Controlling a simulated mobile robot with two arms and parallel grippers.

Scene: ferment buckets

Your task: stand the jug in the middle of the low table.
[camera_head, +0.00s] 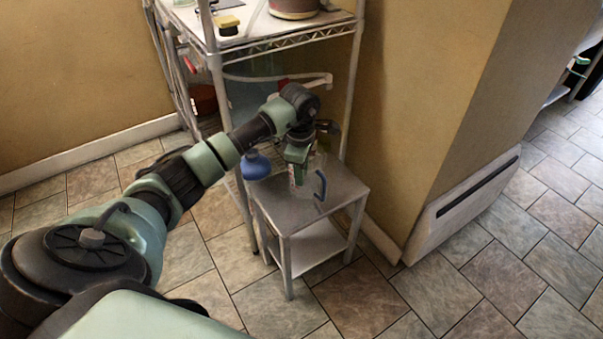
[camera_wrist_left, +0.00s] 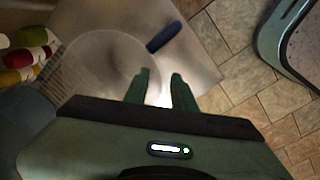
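The clear jug (camera_head: 321,186) with a blue handle is at the low grey metal table (camera_head: 284,213); it appears to stand on the top, partly hidden by my gripper. In the left wrist view the jug (camera_wrist_left: 105,62) shows as a see-through round shape, its blue handle toward the upper right, over the table top (camera_wrist_left: 192,62). My left gripper (camera_head: 298,178) is low over the table beside the jug. In the wrist view its two fingers (camera_wrist_left: 158,85) are apart, near the jug's rim; I cannot tell whether they touch it. My right gripper is not in view.
A wire rack (camera_head: 288,43) stands behind and left of the table. A blue funnel-like thing (camera_head: 256,165) shows left of my gripper. Several bottles (camera_wrist_left: 28,55) are at the wrist view's left. A wall with a white panel (camera_head: 462,208) is at the right. Tiled floor in front is clear.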

